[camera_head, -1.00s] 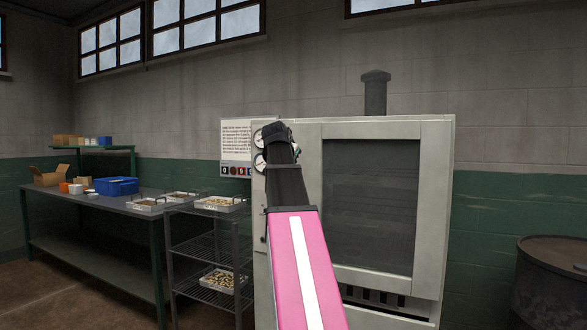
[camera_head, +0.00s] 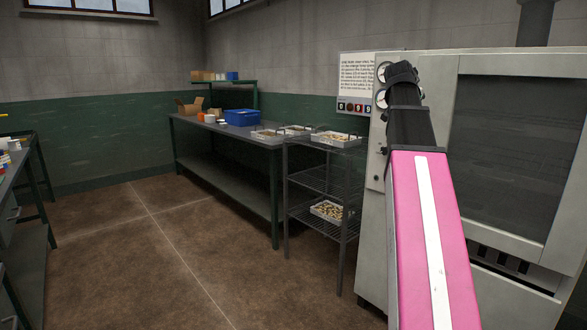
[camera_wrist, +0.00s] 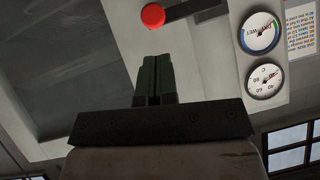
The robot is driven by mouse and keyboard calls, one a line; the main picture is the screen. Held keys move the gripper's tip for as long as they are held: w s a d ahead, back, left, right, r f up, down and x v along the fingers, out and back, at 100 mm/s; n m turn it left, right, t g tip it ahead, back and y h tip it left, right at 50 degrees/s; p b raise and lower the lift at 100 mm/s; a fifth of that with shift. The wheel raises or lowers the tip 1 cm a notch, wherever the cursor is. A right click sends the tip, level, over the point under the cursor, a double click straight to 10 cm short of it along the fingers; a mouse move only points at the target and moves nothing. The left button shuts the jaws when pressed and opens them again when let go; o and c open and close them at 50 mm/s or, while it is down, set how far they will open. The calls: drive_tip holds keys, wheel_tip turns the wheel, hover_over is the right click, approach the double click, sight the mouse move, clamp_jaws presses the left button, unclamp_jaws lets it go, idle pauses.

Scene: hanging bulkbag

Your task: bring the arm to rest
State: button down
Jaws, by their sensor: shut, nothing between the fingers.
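My gripper (camera_wrist: 155,78) shows in the wrist view with its two dark green fingers together and nothing between them. Beyond the fingers, the wrist view shows the pale front of the cabinet (camera_wrist: 205,55), a red round knob (camera_wrist: 153,16) and two dial gauges (camera_wrist: 261,32). In the head view my pink and black arm reaches up in front of the left edge of the grey cabinet (camera_head: 450,80). The fingers are hidden in the head view. I cannot tell how far the gripper is from the cabinet.
A wire rack (camera_head: 318,182) with trays stands left of the cabinet. A long bench (camera_head: 190,122) holds a blue bin (camera_head: 242,118) and boxes. Another bench (camera_head: 30,240) is at the far left. The brown floor (camera_head: 150,250) between them is clear.

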drive_tip(key=a+f+n+g+y, duration=0.15)
drive_tip(key=a+f, duration=0.25)
drive_tip(key=f, duration=0.8)
drive_tip(key=a+f+n+g+y, duration=0.1)
drive_tip(key=a+f+n, duration=0.25)
drive_tip(key=f, duration=0.85)
drive_tip(key=a+f+n+g+y, duration=0.15)
drive_tip(key=a+f, duration=0.35)
drive_tip(key=f, duration=0.7)
drive_tip(key=s+a+f+n+g+y, duration=0.1)
drive_tip(key=s+a+f, duration=0.3)
drive_tip(key=f, duration=0.5)
drive_tip(key=s+a+f+n+g+y, duration=0.1)
drive_tip(key=s+a+f+n, duration=0.1)
drive_tip(key=s+a+f, duration=0.2)
drive_tip(key=s+a+f+n+g+y, duration=0.1)
drive_tip(key=s+a+f, duration=0.4)
drive_tip(key=f, duration=0.9)
drive_tip(key=s+g, duration=0.1)
drive_tip(key=s, duration=0.2)
drive_tip(key=shift+s+f+y, duration=0.3)
drive_tip(key=shift+f, duration=0.1)
drive_tip(key=shift+a+n, duration=0.1)
drive_tip(key=shift+n, duration=0.15)
